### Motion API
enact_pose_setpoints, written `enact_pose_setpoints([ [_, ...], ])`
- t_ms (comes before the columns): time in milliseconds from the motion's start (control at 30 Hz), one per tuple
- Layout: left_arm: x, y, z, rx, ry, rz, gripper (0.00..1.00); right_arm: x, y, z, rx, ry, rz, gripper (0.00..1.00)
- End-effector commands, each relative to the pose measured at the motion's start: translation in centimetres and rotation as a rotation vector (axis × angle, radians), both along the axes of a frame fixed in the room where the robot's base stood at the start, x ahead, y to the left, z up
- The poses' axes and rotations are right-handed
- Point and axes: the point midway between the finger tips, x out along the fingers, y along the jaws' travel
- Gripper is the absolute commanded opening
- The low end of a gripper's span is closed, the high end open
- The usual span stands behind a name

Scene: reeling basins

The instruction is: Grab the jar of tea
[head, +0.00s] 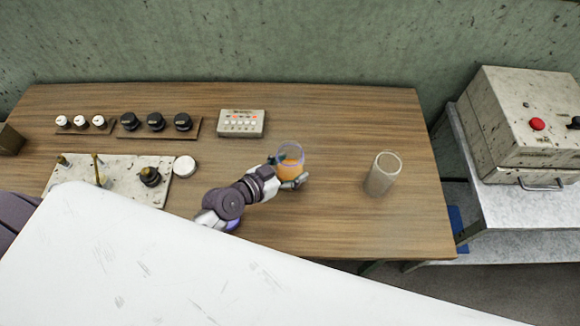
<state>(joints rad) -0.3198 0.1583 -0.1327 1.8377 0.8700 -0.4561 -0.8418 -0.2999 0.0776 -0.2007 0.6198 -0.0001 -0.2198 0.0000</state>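The jar of tea (291,165) is a clear glass vessel with orange liquid in its lower part, near the middle of the wooden table. My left gripper (287,173) is at the jar, with one finger at its left side and the other at its lower right. The jar is between the fingers. The view is too small to tell whether both fingers press on the glass, or whether the jar rests on the table. My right gripper is not in view.
An empty clear glass cylinder (383,174) stands to the right. A switch box (241,123), racks of knobs (155,122), a round white item (184,166) and a marble-like panel (110,178) are to the left. A white surface (150,270) blocks the foreground. Clear tabletop lies between jar and cylinder.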

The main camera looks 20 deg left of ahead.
Motion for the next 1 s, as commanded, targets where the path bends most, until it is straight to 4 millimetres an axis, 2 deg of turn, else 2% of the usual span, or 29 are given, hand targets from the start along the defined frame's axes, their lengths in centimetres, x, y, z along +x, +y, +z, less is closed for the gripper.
enact_pose_setpoints([
  [33,0.1,0.0,1.2,0.000,-0.004,-0.001,0.24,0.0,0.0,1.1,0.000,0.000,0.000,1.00],
  [133,0.1,-0.1,2.5,0.001,-0.004,-0.002,0.24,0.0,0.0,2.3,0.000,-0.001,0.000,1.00],
  [700,-0.2,-6.8,6.4,-0.003,-0.002,0.001,0.24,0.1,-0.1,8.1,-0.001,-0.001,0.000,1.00],
  [1000,-0.2,-9.5,7.5,-0.003,-0.004,0.000,0.24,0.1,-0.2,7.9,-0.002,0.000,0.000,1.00],
])
